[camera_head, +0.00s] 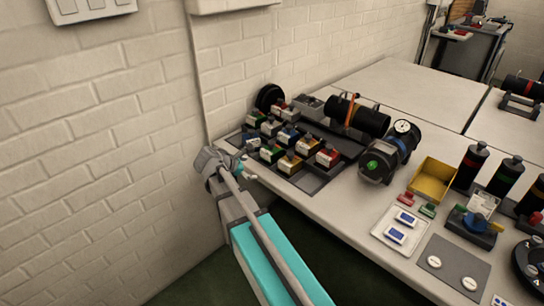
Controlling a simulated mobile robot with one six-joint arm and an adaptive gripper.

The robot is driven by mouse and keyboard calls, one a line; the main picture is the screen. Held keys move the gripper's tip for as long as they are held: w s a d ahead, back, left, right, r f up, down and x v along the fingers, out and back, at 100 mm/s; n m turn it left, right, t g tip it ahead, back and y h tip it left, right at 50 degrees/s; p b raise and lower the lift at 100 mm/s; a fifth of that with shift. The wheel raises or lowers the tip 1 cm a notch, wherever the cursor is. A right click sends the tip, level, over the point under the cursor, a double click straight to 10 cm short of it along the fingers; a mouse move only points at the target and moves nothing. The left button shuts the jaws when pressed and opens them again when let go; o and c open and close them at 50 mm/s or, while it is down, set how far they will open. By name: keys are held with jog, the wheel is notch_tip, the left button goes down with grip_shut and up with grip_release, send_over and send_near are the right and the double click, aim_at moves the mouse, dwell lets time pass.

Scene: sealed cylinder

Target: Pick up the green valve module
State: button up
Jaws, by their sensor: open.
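Several small valve modules with white fronts and coloured parts stand in rows on a dark tray (313,184) at the table's wall-side end. A green valve module (271,153) appears to be in the front row, near my gripper, with yellow and red modules to its right. Another green-looking module (255,118) stands farther back at the left; the colours are small and hard to tell. My gripper (243,165) is open at the tray's front left edge, left of the front green module and apparently apart from it. My arm partly hides the tray's left edge.
Black cylinders (357,115) and a gauge unit (390,152) stand right of the modules. A yellow bin (432,180), a white tray (401,228) and black bottles (470,166) are farther right. The brick wall (90,150) is close on the left. The back tabletop (425,90) is clear.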

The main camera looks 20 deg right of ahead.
aim_at(270, 149)
jog(key=shift+w+d+r+n+t+h+b, duration=0.1)
jog(key=shift+w+r+n+t+h, duration=0.15)
jog(key=shift+w+r+n+h, duration=0.45)
jog(key=shift+w+d+r+n+t+h+b, duration=0.15)
jog(key=shift+w+r+n+t, duration=0.2)
jog(key=shift+w+n, duration=0.7)
jog(key=shift+w+d+r+n+t+h+b, duration=0.1)
jog(key=shift+w+r+n+t+h, duration=0.1)
jog(key=shift+w+r+n+h, duration=0.55)
jog(key=shift+f+y, duration=0.2)
jog(key=shift+y, duration=0.1)
jog(key=b+x, duration=0.3)
jog(key=x, duration=0.4)
jog(key=shift+d+f, duration=0.25)
jog(key=shift+d, duration=0.05)
jog(key=shift+w+d, duration=0.15)
jog(key=shift+d, duration=0.25)
jog(key=shift+f, duration=0.1)
jog(key=shift+b+x, duration=1.05)
jog(key=shift+x, duration=1.55)
